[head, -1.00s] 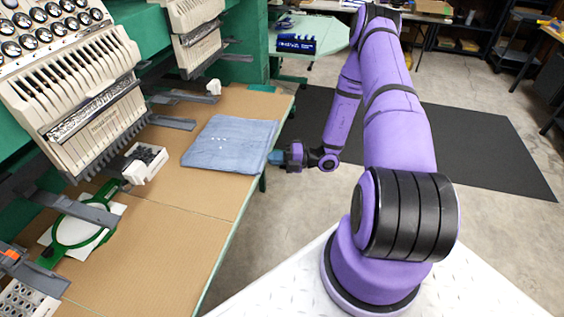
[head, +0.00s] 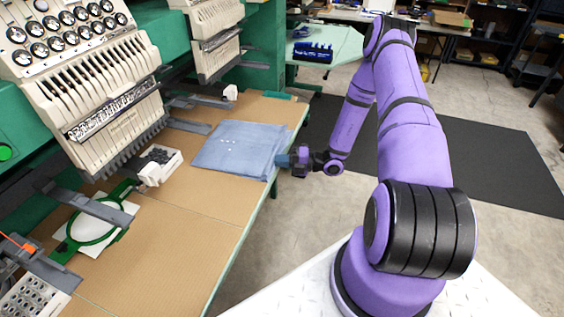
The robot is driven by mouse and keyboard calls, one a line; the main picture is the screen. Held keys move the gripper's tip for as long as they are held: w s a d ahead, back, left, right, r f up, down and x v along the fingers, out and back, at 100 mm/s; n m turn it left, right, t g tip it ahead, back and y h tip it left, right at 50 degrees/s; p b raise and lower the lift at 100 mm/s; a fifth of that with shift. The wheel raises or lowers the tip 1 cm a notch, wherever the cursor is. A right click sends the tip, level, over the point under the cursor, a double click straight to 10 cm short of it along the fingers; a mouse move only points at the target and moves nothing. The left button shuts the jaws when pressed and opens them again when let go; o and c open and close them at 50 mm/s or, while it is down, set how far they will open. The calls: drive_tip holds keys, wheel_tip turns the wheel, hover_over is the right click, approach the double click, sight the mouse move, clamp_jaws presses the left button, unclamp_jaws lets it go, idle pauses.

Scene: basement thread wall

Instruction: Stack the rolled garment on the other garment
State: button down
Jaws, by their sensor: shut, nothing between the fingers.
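A folded blue denim garment (head: 238,149) lies flat on the brown work table, near its right edge. A few small white specks show on it. My gripper (head: 281,160) is at the garment's right edge, by the table's edge, with its blue-grey fingers pointing left toward the cloth. The fingers look shut and hold nothing. I cannot tell whether they touch the garment.
Embroidery machine heads (head: 85,75) overhang the table's left side. A white tray of dark small parts (head: 158,165) and a green hoop (head: 98,222) stand left of the garment. The table's front middle (head: 185,235) is clear.

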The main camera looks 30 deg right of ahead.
drive_tip(key=shift+s+d, duration=0.1)
drive_tip(key=shift+s, duration=0.4)
drive_tip(key=s+a+v, duration=0.1)
drive_tip(key=v, duration=1.1)
drive_tip(key=shift+s, duration=0.35)
drive_tip(key=s+a+r+n+g+h, duration=0.15)
drive_tip(key=a+r+n+g, duration=0.25)
drive_tip(key=r+n, duration=0.45)
drive_tip(key=a+r+n+g+h, duration=0.2)
drive_tip(key=a+r+n+g, duration=0.2)
drive_tip(key=r+n, duration=0.45)
drive_tip(key=s+a+r+n+g+h, duration=0.1)
drive_tip(key=a+r+n+g, duration=0.4)
drive_tip(key=r, duration=0.6)
drive_tip(key=s+a+r+n+t+h, duration=0.2)
drive_tip(key=s+r+n+h, duration=0.3)
drive_tip(key=s+r+n, duration=0.3)
drive_tip(key=s+a+r+n+t+h, duration=0.2)
drive_tip(key=s+r+n+t+h, duration=0.3)
drive_tip(key=s+r+n, duration=0.4)
drive_tip(key=shift+s+a+r+n+t, duration=0.3)
drive_tip(key=shift+r+n, duration=0.45)
drive_tip(key=shift+n, duration=1.15)
